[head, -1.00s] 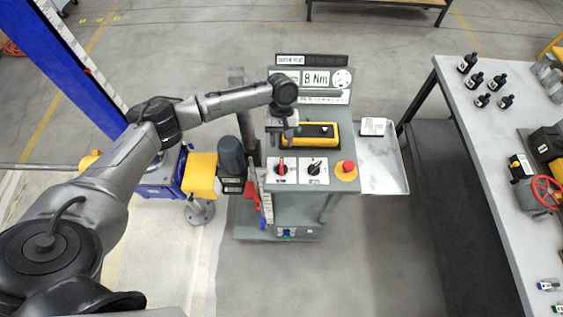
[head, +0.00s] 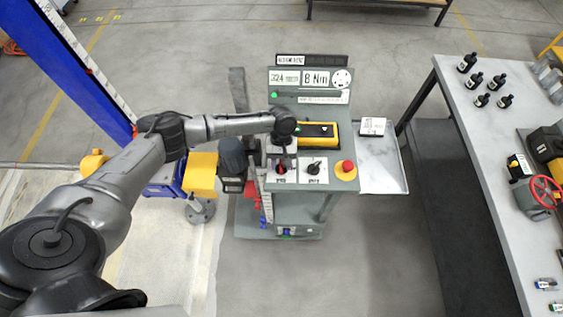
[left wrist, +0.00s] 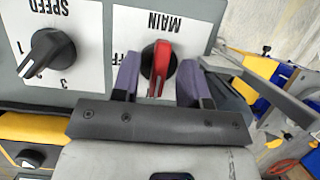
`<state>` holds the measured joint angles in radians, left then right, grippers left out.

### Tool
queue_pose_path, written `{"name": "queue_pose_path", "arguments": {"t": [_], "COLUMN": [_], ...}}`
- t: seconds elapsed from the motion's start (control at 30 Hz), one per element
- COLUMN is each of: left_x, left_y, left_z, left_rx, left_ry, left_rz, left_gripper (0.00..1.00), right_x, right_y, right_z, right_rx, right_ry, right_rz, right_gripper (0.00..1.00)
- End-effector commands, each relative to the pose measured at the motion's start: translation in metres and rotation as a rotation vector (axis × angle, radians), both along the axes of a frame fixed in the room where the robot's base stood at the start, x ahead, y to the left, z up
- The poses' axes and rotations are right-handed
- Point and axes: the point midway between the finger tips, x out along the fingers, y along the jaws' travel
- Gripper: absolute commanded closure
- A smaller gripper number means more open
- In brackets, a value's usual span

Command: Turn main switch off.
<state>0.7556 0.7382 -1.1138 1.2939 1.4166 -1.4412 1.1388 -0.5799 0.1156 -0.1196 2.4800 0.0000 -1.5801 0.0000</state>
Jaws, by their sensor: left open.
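The main switch is a red rotary knob (left wrist: 158,66) on a white plate marked MAIN, seen upside down in the left wrist view; its white line runs nearly vertically there. In the head view the red knob (head: 282,170) is partly covered by my left gripper (head: 282,158). In the left wrist view the purple fingers of my left gripper (left wrist: 159,80) are open, one on each side of the knob. The left finger hides part of the OFF label. My right gripper is not in view.
A black SPEED knob (head: 314,169) sits right beside the main switch. A red emergency button (head: 346,167) on yellow is farther right. A workbench (head: 466,117) stands right.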

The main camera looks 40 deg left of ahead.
Motion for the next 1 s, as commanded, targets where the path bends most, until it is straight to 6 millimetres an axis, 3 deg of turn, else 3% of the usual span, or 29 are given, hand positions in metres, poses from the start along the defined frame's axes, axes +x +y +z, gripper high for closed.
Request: {"name": "queue_pose_path", "arguments": {"t": [0.07,0.5,1.0], "left_x": [0.0,0.0,0.0], "left_y": [0.0,0.0,-0.002], "left_z": [0.0,0.0,0.002], "left_rx": [0.0,0.0,-0.002], "left_ry": [0.0,0.0,0.002], "left_rz": [0.0,0.0,-0.123], "left_gripper": [0.6,1.0,1.0], "right_x": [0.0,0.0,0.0], "right_y": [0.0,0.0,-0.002], "right_z": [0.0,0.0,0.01], "right_rx": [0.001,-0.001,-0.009], "right_ry": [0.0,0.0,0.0], "right_rz": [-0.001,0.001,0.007], "right_gripper": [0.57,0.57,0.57]}}
